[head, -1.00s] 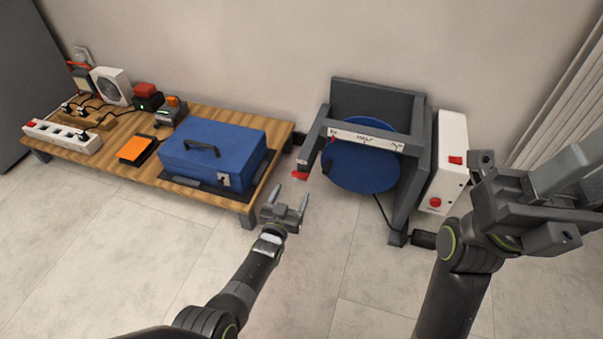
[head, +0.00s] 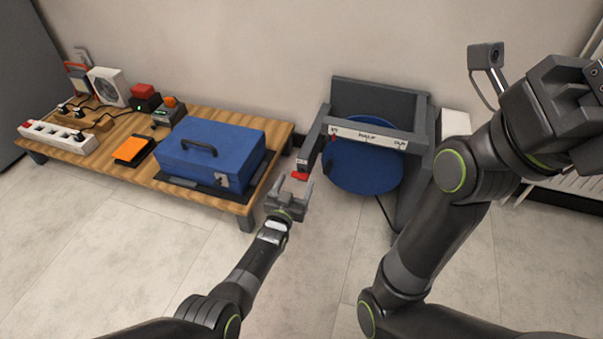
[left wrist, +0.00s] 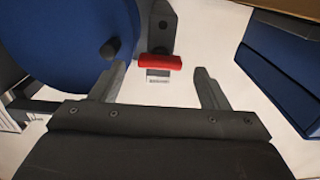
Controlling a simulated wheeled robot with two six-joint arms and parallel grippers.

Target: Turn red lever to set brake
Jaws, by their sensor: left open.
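The red lever (head: 300,176) sticks out at the lower front left of the dark grey frame with the blue disc (head: 362,160). It also shows in the left wrist view as a red bar (left wrist: 160,62) on a grey bracket. My left gripper (head: 291,192) is open and empty, just in front of the lever. In the left wrist view, the lever lies beyond and between the two fingertips (left wrist: 160,80), with no visible contact. My right arm rises at the right of the head view, and its fingers are out of the picture.
A low wooden table (head: 240,207) stands left of my left gripper, carrying a blue toolbox (head: 209,155) and several small devices. A white labelled strip (head: 367,138) crosses the frame. A white box (head: 455,123) is partly hidden by my right arm. Floor in front is clear.

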